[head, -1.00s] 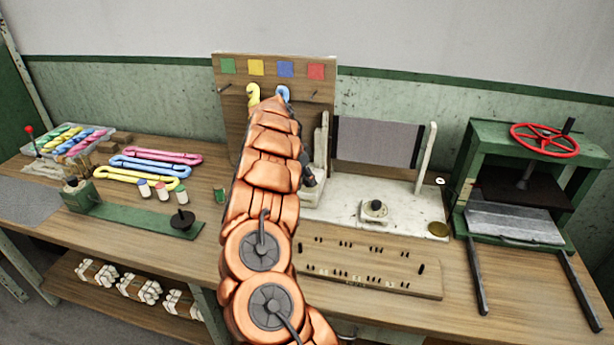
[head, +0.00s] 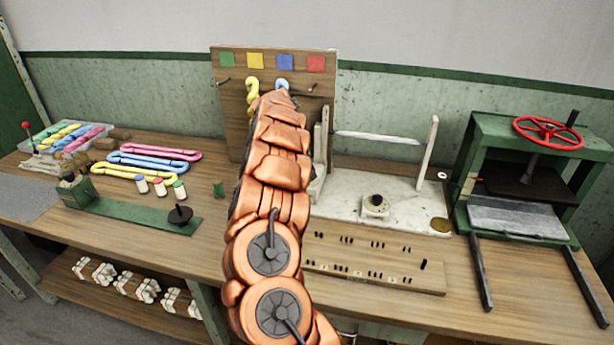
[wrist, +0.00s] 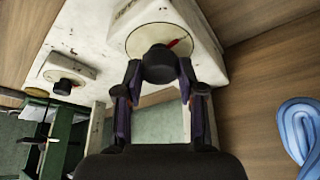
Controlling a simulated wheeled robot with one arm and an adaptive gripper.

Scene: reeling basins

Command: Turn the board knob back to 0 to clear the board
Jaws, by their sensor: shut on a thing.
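In the wrist view, my gripper (wrist: 160,92) is closed around a round black knob (wrist: 160,64). The knob sits on a pale dial (wrist: 138,42) with a red pointer mark towards its upper right. The dial is on a white housing (wrist: 205,62); its numbers are not readable. In the head view my copper arm hides the gripper and this knob. A thin white bar (head: 378,137) spans between two white uprights (head: 429,150) on the white base, with no grey sheet below it.
A second black knob (head: 375,202) stands on the white base; it also shows in the wrist view (wrist: 63,86). A pegged wooden strip (head: 375,268) lies in front. A green press (head: 520,215) stands right. A blue skein (wrist: 302,130) hangs close by.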

